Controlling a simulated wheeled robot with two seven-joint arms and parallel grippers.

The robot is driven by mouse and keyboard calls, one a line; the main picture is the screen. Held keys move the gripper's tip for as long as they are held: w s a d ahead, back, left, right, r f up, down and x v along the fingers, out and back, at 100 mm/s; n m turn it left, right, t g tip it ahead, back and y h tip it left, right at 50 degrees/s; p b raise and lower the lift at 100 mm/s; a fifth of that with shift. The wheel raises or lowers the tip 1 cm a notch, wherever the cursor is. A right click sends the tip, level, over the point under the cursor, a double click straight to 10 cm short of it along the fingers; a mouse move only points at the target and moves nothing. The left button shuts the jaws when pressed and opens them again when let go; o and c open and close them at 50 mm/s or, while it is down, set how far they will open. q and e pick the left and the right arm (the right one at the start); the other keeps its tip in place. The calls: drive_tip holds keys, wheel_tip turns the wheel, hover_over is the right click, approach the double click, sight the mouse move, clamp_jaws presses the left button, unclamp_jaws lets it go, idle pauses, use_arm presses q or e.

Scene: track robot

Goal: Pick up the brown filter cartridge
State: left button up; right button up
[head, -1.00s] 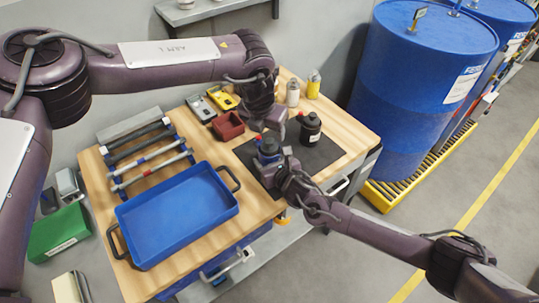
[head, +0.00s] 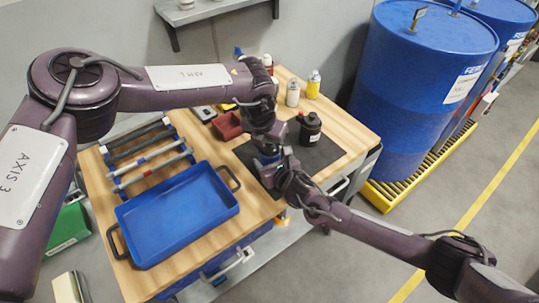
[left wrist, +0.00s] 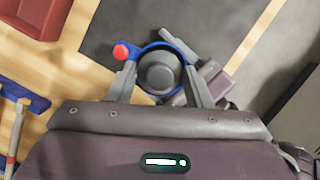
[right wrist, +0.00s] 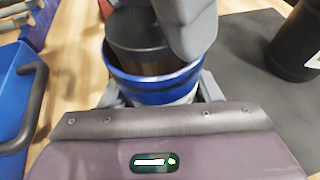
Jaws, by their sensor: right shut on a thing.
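The brown filter cartridge (right wrist: 150,64) stands inside a blue cup-like housing (right wrist: 150,88) in the right wrist view, its dark grey cap above the blue rim. In the left wrist view the round grey cap (left wrist: 160,72) shows inside the blue ring. My right gripper (right wrist: 160,95) is shut on the housing from the side. My left gripper (left wrist: 162,80) is over the housing, its fingers apart on either side of the cap. One grey finger passes close in front of the cartridge in the right wrist view; contact is unclear. In the head view the housing (head: 266,153) is partly hidden by my left gripper.
A dark mat (head: 325,152) lies under the housing, with a black canister (head: 310,130) on it. A red bin (head: 226,126), a white bottle (head: 292,93) and a yellow bottle (head: 313,86) stand behind. A blue tray (head: 175,220) and a rod rack (head: 150,170) are at left.

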use_arm(q)
drive_tip(key=c, duration=0.5)
drive_tip(key=shift+r, duration=0.1)
drive_tip(key=shift+c, duration=0.2)
wheel_tip(320, 180, up, 10)
use_arm(e)
drive_tip(key=o, duration=1.2)
drive_tip(key=shift+c, duration=0.2)
